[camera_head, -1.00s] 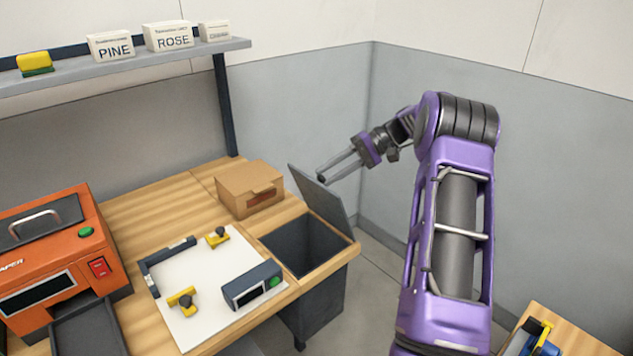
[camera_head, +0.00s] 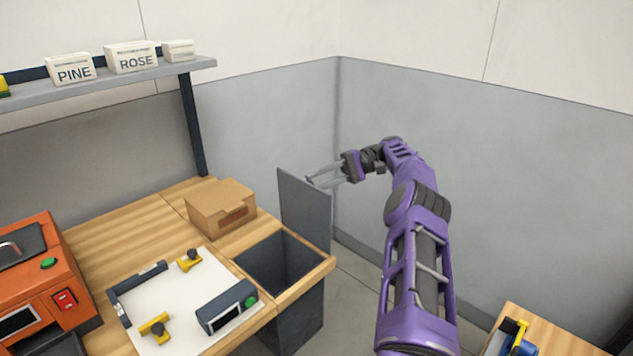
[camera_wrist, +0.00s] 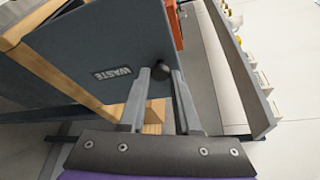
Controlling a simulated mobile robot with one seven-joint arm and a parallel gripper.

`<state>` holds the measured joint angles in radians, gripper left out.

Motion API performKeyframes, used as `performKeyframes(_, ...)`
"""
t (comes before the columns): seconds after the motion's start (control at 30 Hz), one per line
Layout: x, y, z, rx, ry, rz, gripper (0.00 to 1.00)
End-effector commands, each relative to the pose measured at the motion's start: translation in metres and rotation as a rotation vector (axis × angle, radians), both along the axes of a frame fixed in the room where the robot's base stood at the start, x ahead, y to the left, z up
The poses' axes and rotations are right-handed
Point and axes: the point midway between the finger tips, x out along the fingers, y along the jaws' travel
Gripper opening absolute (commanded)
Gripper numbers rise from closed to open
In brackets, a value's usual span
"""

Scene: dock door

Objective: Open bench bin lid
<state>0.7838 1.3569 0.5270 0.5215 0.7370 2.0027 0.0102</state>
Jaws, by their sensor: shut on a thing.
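The bench bin's dark grey lid (camera_head: 305,208) stands about upright at the bin's far right edge. The bin (camera_head: 297,325) is open, and its dark inside shows. In the wrist view the lid (camera_wrist: 95,55) carries the word WASTE, reading upside down, and a dark round knob (camera_wrist: 158,82) near its edge. My gripper (camera_head: 312,181) is at the upper part of the lid. In the wrist view my gripper (camera_wrist: 163,76) has its two fingers on either side of the knob, shut on it.
A cardboard box (camera_head: 221,208) sits on the wooden bench left of the lid. A white mat (camera_head: 180,305) with yellow clamps and a dark device (camera_head: 227,306) lies nearer. An orange machine (camera_head: 40,275) stands at left. Grey walls close off the corner behind the lid.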

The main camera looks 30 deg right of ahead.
Motion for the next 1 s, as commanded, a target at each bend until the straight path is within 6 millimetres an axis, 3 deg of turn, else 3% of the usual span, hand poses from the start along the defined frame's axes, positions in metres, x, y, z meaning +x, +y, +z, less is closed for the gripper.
performKeyframes(0.47, 0.0008, -0.0005, -0.0002, 0.005, 0.002, 0.0, 0.0)
performKeyframes(0.5, 0.0009, -0.0004, -0.0003, 0.005, 0.001, 0.0, 0.35)
performKeyframes(0.63, 0.0008, -0.0004, -0.0003, 0.005, 0.002, 0.0, 0.58)
performKeyframes(1.0, 0.0006, -0.0006, -0.0003, 0.005, 0.002, 0.0, 0.61)
